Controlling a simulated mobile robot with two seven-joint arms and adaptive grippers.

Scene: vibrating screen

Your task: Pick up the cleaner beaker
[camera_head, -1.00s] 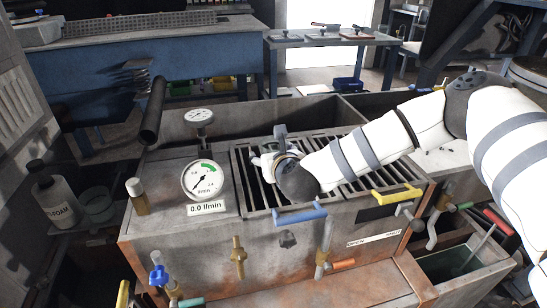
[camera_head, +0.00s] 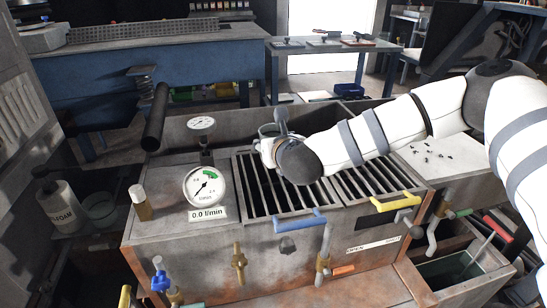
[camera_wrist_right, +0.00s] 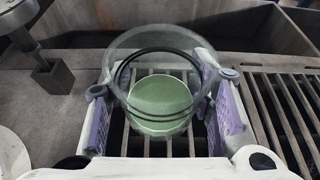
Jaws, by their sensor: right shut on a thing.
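The beaker (camera_wrist_right: 160,97) is clear, with dark rings near its rim and a green bottom. In the right wrist view it stands between the two purple-padded fingers of my right gripper (camera_wrist_right: 163,112), which is shut on it. In the head view my right gripper (camera_head: 272,132) is above the far part of the left slotted grate, and the arm and hand hide most of the beaker. My left gripper is not in view.
The metal machine has slotted grates (camera_head: 285,200), a round dial gauge (camera_head: 202,186), a blue handle (camera_head: 300,219) and a yellow handle (camera_head: 397,199). A small capped bottle (camera_head: 141,205) stands left of the gauge. A FOAM bottle (camera_head: 62,208) stands at far left.

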